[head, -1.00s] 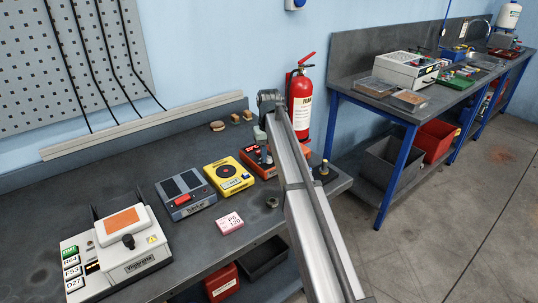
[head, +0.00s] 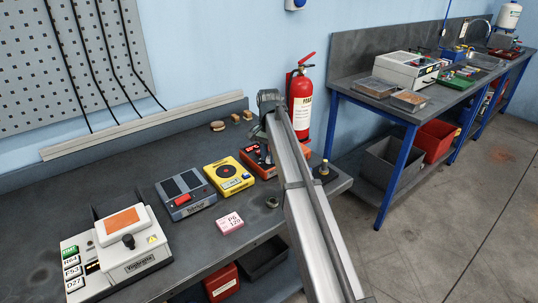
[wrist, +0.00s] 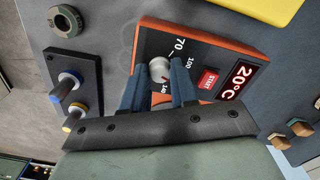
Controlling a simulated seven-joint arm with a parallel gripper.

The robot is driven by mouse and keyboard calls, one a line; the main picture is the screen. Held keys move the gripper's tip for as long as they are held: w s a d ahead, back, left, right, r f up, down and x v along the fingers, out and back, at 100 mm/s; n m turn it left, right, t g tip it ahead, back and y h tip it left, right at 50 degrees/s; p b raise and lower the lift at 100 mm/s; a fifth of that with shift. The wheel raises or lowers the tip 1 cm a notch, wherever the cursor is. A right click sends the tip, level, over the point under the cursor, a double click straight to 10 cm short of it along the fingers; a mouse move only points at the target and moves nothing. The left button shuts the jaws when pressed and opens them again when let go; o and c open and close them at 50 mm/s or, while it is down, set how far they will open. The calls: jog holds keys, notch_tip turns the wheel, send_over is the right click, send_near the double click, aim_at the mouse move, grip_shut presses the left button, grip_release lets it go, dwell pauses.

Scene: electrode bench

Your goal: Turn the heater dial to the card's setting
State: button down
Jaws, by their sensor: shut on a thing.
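The heater is an orange-framed box with a dark face (wrist: 190,43); it also shows in the head view (head: 249,159), partly hidden by my arm. Its pale round dial (wrist: 158,68) has a red mark, which seems to point towards the printed 140. The numbers 70 and 100 are printed around it too. My gripper (wrist: 160,71) is shut on the dial, one blue finger on each side. A pink card (head: 230,223) lies on the bench in the head view and seems to read P6 and 120.
The heater's red START button (wrist: 208,79) and 20°C display (wrist: 241,77) are beside the dial. A block with blue- and yellow-tipped posts (wrist: 72,88) and a ring (wrist: 65,20) are nearby. A yellow device (head: 228,175) stands left of the heater.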

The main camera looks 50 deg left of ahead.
aim_at(269, 157)
jog(key=shift+w, duration=0.1)
dwell(0.3)
jog(key=c, duration=0.9)
grip_release()
notch_tip(269, 157, up, 14)
jog(key=shift+f, duration=0.1)
dwell(0.4)
